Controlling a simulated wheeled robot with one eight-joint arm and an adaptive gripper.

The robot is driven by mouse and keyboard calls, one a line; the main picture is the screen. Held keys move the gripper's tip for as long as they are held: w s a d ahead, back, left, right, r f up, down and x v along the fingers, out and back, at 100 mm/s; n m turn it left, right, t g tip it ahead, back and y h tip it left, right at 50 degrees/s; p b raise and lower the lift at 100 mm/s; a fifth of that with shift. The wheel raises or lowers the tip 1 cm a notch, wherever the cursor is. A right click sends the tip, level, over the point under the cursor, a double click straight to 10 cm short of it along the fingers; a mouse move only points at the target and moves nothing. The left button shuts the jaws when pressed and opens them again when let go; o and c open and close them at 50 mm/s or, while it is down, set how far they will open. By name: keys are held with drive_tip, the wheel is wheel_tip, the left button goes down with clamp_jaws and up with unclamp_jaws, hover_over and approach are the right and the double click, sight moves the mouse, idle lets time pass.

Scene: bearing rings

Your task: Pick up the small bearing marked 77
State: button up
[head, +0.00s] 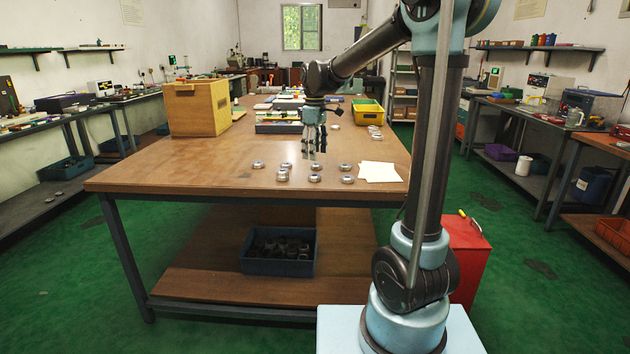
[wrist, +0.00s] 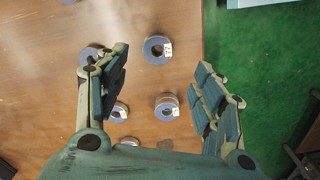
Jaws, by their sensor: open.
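Several small silver bearings stand on the wooden table (head: 210,170), among them one at the front middle (head: 315,178) and one at the front right (head: 347,180). My gripper (head: 313,154) is open, empty and pointing down above the rows. In the wrist view my gripper's fingers (wrist: 163,75) spread wide. One bearing with a white label (wrist: 152,50) lies toward the top, between the finger tips. Another labelled bearing (wrist: 164,106) lies lower, between the fingers. Others lie near or partly behind the left finger. The label marks are too small to read surely, so I cannot tell which is 77.
White papers (head: 380,172) lie right of the bearings. A wooden box (head: 198,108) stands at the table's left, a yellow bin (head: 368,111) at the back right. The front left of the table is clear. A blue crate (head: 278,266) sits on the shelf below.

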sight(315, 175)
wheel_tip(315, 175, down, 3)
drive_tip(key=shift+f, duration=0.2)
drive_tip(key=shift+w+f, duration=0.15)
drive_tip(key=shift+f, duration=1.2)
drive_tip(key=shift+w+f, duration=0.15)
drive_tip(key=shift+f, duration=1.15)
drive_tip(key=shift+a, duration=0.1)
drive_tip(key=c, duration=1.2)
